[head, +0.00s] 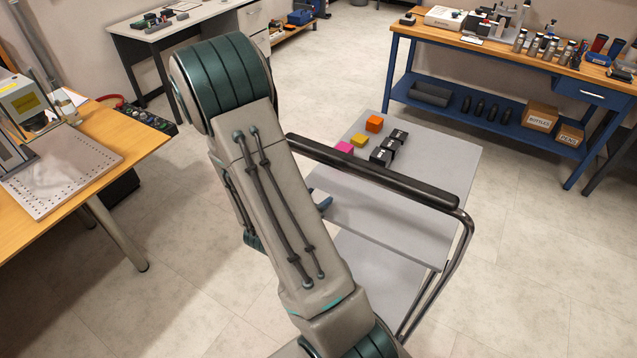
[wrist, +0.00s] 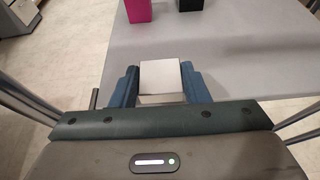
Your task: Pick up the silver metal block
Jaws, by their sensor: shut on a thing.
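The silver metal block (wrist: 162,76) is a light grey, box-shaped piece between the two blue fingers of my gripper (wrist: 162,85) in the wrist view. The fingers are shut on it from both sides. It is over the grey top of a cart (wrist: 250,68); I cannot tell whether it touches the surface. In the head view, my arm hides the block and most of my gripper; only a small blue part shows beside the arm, over the cart's left edge.
On the cart are a pink block (head: 344,147), a yellow block (head: 360,140), an orange block (head: 375,123) and several black blocks (head: 383,153). A dark handle bar (head: 370,172) runs along the cart's near side. Workbenches stand left (head: 120,160) and back right (head: 480,50). The cart's right part is bare.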

